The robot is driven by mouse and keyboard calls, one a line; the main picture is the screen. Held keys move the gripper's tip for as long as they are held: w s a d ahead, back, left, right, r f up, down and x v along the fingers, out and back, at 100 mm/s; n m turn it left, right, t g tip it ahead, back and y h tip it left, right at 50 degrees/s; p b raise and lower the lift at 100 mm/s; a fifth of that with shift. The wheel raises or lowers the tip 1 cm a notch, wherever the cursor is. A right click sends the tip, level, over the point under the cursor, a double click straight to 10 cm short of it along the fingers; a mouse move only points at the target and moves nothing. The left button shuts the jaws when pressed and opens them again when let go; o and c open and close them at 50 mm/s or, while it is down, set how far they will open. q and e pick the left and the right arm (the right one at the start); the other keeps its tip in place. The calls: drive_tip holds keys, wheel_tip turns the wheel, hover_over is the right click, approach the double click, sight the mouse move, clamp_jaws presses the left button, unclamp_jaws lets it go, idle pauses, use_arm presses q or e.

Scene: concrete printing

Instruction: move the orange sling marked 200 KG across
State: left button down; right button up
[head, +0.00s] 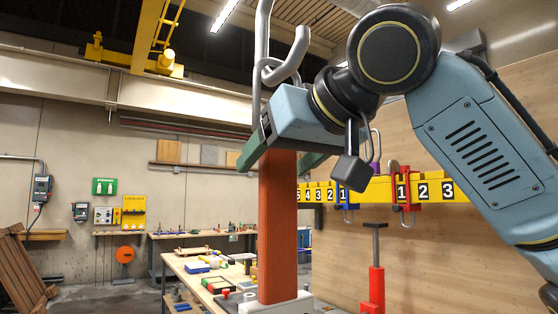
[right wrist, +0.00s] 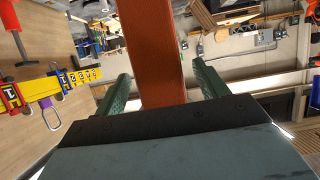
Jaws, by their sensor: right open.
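A broad orange-red upright band (head: 277,225), which looks like the orange sling, stands in the middle of the head view; no 200 KG mark is legible on it. A grey metal hook (head: 291,62) shows above it, and its lower end meets a whitish block (head: 275,306). My right gripper (head: 275,163) is open, its green fingers on either side of the band. In the right wrist view the band (right wrist: 150,50) passes between the two spread fingers, with a visible gap at least on the right. My left gripper is not in view.
A yellow numbered rail (head: 433,188) runs along the wooden wall at right, with a blue carrier (head: 343,196) and a red carrier (head: 402,190) on it. A red stand (head: 376,285) is below. A workbench (head: 182,266) with small items stands behind the band.

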drive_tip(key=b+v, duration=0.1)
drive_tip(key=v, duration=1.2)
drive_tip(key=shift+f, duration=0.1)
